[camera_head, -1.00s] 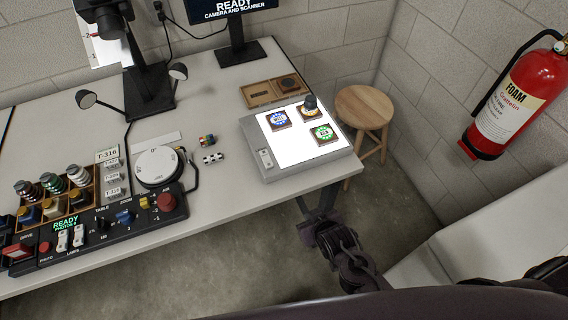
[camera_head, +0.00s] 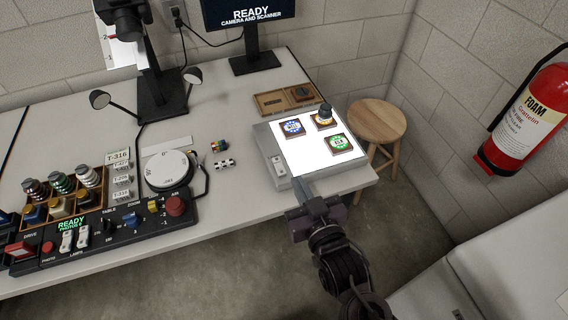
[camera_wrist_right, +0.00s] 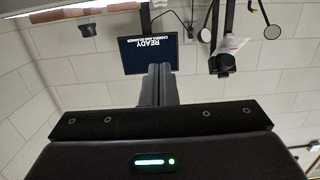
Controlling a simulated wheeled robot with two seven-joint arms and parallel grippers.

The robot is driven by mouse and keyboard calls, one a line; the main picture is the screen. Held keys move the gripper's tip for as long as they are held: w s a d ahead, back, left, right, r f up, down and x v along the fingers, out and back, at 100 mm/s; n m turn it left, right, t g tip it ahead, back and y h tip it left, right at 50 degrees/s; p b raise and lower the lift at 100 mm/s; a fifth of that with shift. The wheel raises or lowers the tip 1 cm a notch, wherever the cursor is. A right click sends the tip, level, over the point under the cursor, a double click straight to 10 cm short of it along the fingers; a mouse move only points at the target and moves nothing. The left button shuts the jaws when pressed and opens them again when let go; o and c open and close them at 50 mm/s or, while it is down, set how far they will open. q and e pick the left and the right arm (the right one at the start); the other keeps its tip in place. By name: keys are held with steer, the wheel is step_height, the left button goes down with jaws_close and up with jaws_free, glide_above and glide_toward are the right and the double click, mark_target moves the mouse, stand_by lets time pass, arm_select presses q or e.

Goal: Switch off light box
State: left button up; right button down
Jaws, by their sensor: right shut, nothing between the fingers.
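The light box (camera_head: 262,133) stands at the right end of the table with its top panel glowing white. A small switch plate (camera_head: 278,166) sits on the left part of its grey frame, near the front corner. On the lit panel lie a blue-marked tile (camera_head: 292,128), a green-marked tile (camera_head: 339,143) and a tile with a dark knob-like piece (camera_head: 324,113). My right gripper (camera_head: 303,187) is shut and empty, with its fingertips close to the front edge of the box; I cannot tell whether they touch. Its shut fingers show in the wrist view (camera_wrist_right: 158,84). My left gripper is out of view.
A control console (camera_head: 120,228) with knobs and switches fills the table's front left. A round dial (camera_head: 168,168) and small colored blocks (camera_head: 219,146) lie left of the box. A wooden tray (camera_head: 270,104) is behind it. A wooden stool (camera_head: 377,121) stands at right.

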steer(key=p, duration=0.1)
glide_above(283, 170)
steer(key=shift+s+d+f, duration=0.15)
steer(key=shift+s+f, duration=0.05)
steer(key=shift+f, duration=0.2)
steer(key=f, duration=0.2)
steer(key=shift+w+f, duration=0.2)
steer(key=shift+f, duration=0.9)
